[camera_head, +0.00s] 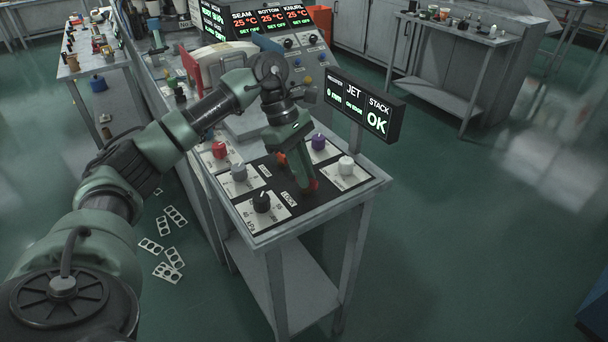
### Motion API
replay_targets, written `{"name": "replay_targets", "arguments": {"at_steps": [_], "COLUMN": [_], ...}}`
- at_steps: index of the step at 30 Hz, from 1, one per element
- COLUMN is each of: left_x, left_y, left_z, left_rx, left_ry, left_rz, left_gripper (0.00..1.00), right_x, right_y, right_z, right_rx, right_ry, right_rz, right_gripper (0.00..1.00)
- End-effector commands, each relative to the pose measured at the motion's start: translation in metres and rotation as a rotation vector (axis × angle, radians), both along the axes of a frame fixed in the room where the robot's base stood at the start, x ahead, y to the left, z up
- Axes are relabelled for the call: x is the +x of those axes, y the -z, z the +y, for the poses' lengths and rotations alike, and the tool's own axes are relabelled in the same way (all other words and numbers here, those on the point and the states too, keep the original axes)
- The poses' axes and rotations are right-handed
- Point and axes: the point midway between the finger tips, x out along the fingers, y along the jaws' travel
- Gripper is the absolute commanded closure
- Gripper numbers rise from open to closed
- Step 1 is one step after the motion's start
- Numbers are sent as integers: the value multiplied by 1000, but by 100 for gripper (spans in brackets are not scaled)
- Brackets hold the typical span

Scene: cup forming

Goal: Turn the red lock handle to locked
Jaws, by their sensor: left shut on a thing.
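The red lock handle (313,184) is on the dark control panel at the front of the machine bench, beside the "LOCK" label (289,198). Only a small red part of it shows by my fingertips; my gripper hides the rest, so its angle cannot be read. My left gripper (308,184) reaches down from above and is shut on the red lock handle. My right gripper is not in view.
Near the handle stand a black knob (261,201), a grey knob (239,172), a white knob (346,165), a purple knob (318,141) and a red knob (219,149). Open floor lies to the right.

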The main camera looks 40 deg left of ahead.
Motion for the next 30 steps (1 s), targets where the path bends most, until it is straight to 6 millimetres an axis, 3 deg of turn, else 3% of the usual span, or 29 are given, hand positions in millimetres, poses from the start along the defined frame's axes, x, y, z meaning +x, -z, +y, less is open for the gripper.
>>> {"name": "replay_targets", "arguments": {"at_steps": [15, 30], "left_x": [4, 4], "left_y": [-2, -2], "left_z": [0, 0], "left_rx": [-1, 1], "left_ry": [349, 421], "left_rz": [-7, -8], "left_gripper": [100, 100], "right_x": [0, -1], "right_y": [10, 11], "right_z": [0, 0], "right_rx": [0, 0], "right_ry": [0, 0], "right_rz": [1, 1], "right_gripper": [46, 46]}}
